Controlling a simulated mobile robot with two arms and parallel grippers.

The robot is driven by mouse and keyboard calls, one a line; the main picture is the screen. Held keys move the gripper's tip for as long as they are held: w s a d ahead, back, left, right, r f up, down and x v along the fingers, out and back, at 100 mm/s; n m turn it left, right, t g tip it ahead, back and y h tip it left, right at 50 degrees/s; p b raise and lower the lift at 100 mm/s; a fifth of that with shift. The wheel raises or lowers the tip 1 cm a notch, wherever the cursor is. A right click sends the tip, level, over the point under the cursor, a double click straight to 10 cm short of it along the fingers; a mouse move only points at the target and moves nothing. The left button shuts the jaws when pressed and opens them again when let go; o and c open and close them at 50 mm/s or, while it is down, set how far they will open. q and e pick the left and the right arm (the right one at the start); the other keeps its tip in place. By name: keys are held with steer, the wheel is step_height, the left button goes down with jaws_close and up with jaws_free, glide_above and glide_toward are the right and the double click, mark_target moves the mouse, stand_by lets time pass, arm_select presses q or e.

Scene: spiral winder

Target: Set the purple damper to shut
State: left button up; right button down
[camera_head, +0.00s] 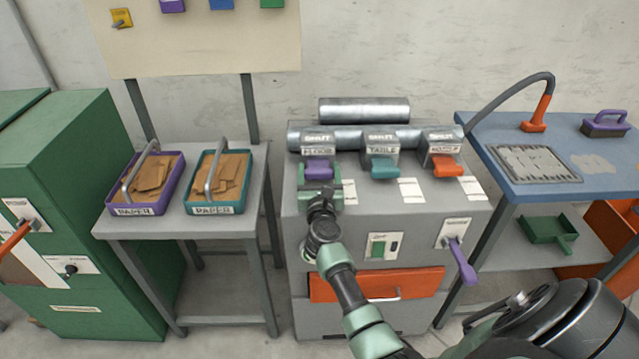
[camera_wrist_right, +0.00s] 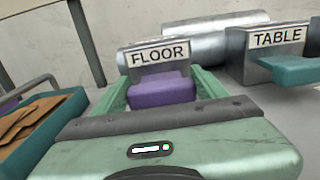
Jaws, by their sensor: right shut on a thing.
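The purple damper (camera_head: 318,167) is the leftmost of three dampers on top of the grey machine. The purple handle also shows in the right wrist view (camera_wrist_right: 160,92), sticking out toward me below the plate. My right gripper (camera_head: 320,182) reaches it from the front, with one green finger on each side, and is shut on the handle. My left gripper is in neither view.
A teal TABLE damper (camera_head: 383,168) and an orange damper (camera_head: 448,169) stand to the right in the same row. A purple lever (camera_head: 462,262) and an orange drawer (camera_head: 420,283) are on the machine's front. Two paper trays (camera_head: 218,209) sit on the table at left.

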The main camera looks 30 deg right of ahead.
steer(key=shift+r, duration=0.1)
steer(key=shift+c, duration=2.4)
jaws_free()
steer(key=shift+w, duration=0.1)
steer(key=o, duration=0.4)
steer(key=shift+d, duration=0.1)
steer(key=shift+c, duration=0.2)
steer(key=shift+w, duration=0.1)
steer(key=shift+v, duration=3.95)
